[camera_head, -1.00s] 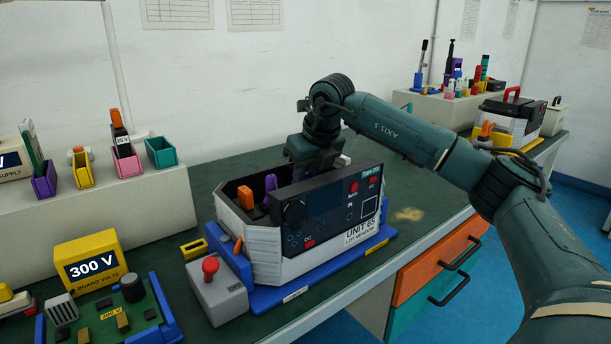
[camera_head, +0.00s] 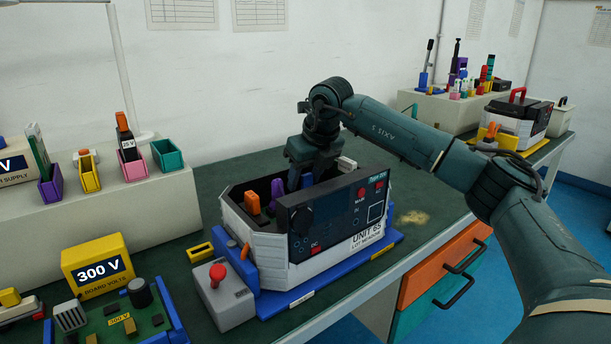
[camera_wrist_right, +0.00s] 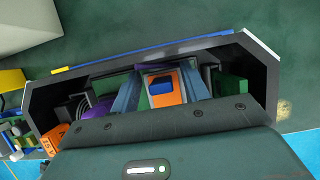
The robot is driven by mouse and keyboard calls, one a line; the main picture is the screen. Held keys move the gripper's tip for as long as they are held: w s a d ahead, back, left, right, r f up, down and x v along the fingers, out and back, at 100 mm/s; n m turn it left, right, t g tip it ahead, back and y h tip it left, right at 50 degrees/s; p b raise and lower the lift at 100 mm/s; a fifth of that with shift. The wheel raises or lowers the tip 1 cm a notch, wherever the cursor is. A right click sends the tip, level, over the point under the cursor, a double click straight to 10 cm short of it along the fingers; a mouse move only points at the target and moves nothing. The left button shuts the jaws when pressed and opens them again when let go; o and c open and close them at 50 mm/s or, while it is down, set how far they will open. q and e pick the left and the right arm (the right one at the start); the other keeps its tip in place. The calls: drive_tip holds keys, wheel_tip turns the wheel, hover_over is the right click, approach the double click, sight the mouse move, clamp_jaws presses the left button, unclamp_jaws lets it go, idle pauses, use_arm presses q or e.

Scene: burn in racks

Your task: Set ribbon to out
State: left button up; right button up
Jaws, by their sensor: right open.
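The open unit marked UNIT 65 (camera_head: 368,237) stands on a blue base on the bench, with a dark front panel. An orange part (camera_head: 252,202) and a purple part (camera_head: 277,190) stand up inside it. My right gripper (camera_head: 303,182) reaches down into the open top from behind the panel, which hides part of the interior. In the right wrist view, my open fingers (camera_wrist_right: 160,90) stand either side of an orange and white piece (camera_wrist_right: 165,97) with a blue patch. Contact cannot be made out. I cannot tell which part is the ribbon. My left gripper is not in view.
A grey box with a red knob (camera_head: 217,275) stands at the unit's front left corner. A yellow 300 V display (camera_head: 97,265) and a green board (camera_head: 120,325) lie left. Coloured bins (camera_head: 130,165) line a raised shelf. The bench right of the unit is mostly clear.

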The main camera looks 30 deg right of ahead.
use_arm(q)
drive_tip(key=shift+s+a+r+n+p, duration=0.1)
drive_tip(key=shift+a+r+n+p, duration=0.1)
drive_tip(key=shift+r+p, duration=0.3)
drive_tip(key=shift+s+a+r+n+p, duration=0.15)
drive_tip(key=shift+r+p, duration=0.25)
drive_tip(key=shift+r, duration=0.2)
use_arm(e)
drive_tip(key=v, duration=1.3)
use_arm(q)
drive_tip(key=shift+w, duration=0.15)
